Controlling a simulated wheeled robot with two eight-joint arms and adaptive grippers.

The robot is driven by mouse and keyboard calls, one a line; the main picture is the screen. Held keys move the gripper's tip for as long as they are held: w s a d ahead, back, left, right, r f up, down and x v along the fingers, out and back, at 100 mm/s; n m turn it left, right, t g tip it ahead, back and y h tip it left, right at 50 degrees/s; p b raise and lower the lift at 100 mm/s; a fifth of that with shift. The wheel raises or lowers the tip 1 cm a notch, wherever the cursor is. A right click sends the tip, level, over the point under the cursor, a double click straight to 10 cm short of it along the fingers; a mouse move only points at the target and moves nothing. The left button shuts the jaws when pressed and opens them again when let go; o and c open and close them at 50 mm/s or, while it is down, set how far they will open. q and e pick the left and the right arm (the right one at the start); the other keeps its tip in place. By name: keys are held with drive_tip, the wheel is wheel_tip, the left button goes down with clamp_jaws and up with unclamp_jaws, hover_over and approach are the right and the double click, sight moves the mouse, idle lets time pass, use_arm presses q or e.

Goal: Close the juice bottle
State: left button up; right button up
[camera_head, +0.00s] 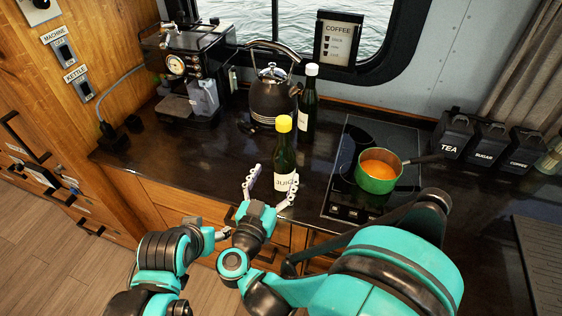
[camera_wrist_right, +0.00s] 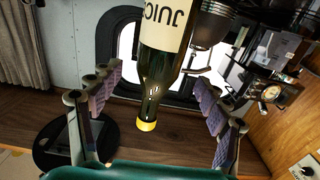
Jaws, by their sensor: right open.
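The juice bottle (camera_head: 284,165), dark green with a white label, stands upright near the counter's front edge. A yellow cap (camera_head: 284,123) sits on its top; whether it is tight I cannot tell. In the right wrist view the bottle (camera_wrist_right: 163,68) appears upside down, with its yellow cap (camera_wrist_right: 146,125) toward the bottom. My right gripper (camera_head: 270,188) is open, its fingers spread on either side of the bottle's lower part. In the wrist view the fingers (camera_wrist_right: 163,105) appear apart from the glass. My left gripper (camera_head: 223,233) is low, left of the right wrist, partly hidden.
A second dark bottle (camera_head: 308,100) and a black kettle (camera_head: 273,98) stand behind. A coffee machine (camera_head: 190,70) is at back left. A green pot (camera_head: 377,184) with orange contents sits on the hob (camera_head: 345,160) to the right. The counter (camera_head: 215,150) left of the bottle is clear.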

drive_tip(key=v, duration=0.5)
drive_tip(key=shift+s, duration=0.2)
idle(0.4)
